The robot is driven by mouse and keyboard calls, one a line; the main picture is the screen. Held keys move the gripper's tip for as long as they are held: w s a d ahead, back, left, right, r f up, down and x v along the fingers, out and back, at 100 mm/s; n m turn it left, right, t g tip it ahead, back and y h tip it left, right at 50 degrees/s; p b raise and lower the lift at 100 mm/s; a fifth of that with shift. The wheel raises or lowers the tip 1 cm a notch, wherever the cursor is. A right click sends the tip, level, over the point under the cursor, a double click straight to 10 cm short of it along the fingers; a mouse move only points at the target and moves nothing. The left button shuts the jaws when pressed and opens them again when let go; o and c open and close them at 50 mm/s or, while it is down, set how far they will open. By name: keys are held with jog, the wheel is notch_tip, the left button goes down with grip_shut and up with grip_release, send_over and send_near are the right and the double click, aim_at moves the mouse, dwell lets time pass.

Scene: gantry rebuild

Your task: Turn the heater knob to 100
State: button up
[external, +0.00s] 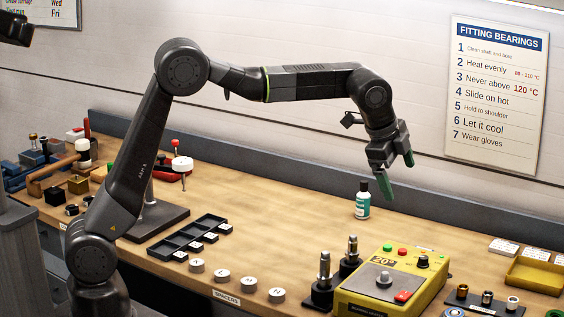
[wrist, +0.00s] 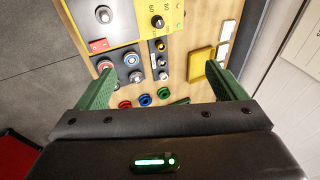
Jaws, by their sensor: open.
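The yellow heater box (external: 365,296) stands at the front right of the bench. Its black knob (external: 423,262) is on the right of its top face, and a small display reads about 20°. In the wrist view the knob (wrist: 157,22) is near the top, with a dial scale around it too small to read surely. A red switch (external: 402,296) and a silver round fitting (external: 384,280) are on the same face. My gripper (external: 396,172) is open and empty, well above the bench and apart from the knob. Its green fingers (wrist: 160,67) also show in the wrist view.
A small teal-labelled bottle (external: 362,203) stands behind the heater. Two dark posts with metal tops (external: 324,272) stand left of it. A dark rack with bearings (external: 486,299) and a yellow tray (external: 535,276) lie right.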

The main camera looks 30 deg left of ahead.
jog(key=shift+f, duration=0.1)
jog(key=c, duration=0.8)
jog(key=n+y+b, duration=0.2)
jog(key=n+b, duration=0.5)
jog(key=n, duration=1)
send_near(424, 257)
jog(key=shift+t, duration=0.3)
jog(key=x, duration=0.3)
jog(key=p+x, duration=0.1)
jog(key=x, duration=0.2)
jog(key=p+x, duration=0.1)
jog(key=x, duration=0.1)
jog(key=shift+s+f, duration=0.1)
jog(key=shift+f, duration=0.35)
jog(key=shift+c, duration=0.2)
jog(key=c, duration=1)
